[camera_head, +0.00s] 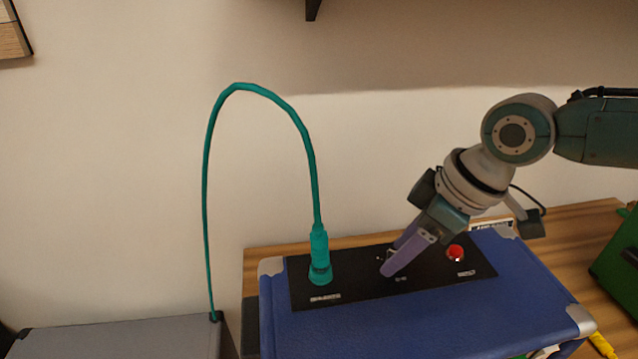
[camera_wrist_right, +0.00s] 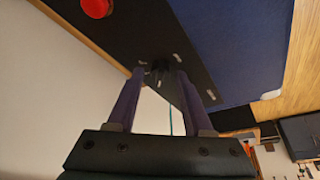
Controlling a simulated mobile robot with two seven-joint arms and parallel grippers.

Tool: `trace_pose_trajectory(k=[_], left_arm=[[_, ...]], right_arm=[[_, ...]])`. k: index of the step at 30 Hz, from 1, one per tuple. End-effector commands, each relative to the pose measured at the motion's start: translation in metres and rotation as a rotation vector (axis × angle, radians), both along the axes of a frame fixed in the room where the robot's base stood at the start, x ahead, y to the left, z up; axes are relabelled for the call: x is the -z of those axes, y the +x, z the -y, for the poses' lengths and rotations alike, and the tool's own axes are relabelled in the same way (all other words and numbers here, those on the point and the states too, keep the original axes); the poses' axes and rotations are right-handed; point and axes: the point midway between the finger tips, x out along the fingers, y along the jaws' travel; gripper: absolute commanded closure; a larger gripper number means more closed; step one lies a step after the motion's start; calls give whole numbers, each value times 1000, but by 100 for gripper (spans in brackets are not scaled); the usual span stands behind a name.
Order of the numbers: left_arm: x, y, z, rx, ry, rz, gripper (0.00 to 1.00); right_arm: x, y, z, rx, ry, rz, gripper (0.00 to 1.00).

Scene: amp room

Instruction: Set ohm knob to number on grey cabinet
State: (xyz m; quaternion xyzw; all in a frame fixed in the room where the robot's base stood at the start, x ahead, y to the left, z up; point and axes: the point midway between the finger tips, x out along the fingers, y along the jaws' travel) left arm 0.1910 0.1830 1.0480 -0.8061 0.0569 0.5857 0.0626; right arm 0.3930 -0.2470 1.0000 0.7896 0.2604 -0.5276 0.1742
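A blue cabinet (camera_head: 420,320) with a black top panel (camera_head: 345,270) stands on a wooden surface. My right gripper (camera_head: 386,270) points down at the middle of this panel. In the right wrist view its two purple fingers (camera_wrist_right: 160,77) are apart, with a small dark knob (camera_wrist_right: 160,68) between their tips. White marks surround the knob; its setting is too small to read. In the head view the fingers hide the knob. A grey cabinet (camera_head: 120,340) is partly in view at the lower left. My left gripper is out of view.
A teal cable (camera_head: 207,200) arches from the grey cabinet to a plug (camera_head: 319,258) standing left of my fingers. A red round light or button (camera_head: 455,252) is close on their right. A green case (camera_head: 618,262) stands at the right edge. The wall lies behind.

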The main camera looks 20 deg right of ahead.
Motion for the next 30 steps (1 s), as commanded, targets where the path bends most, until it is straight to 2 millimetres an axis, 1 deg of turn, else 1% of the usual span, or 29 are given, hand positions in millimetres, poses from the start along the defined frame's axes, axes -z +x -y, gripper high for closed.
trace_pose_trajectory(k=[1,2,12,13,23,26,30], left_arm=[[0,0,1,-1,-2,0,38],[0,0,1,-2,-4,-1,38],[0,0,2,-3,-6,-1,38],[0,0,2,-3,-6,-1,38],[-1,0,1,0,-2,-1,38],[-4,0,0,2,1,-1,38],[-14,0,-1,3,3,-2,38]], right_arm=[[0,0,0,0,0,0,56],[0,0,0,0,0,0,59],[0,0,0,1,0,0,97],[0,0,0,1,0,0,100],[-1,0,0,4,0,0,100],[-2,0,0,17,0,0,100],[-4,-1,-1,66,3,-2,100]])
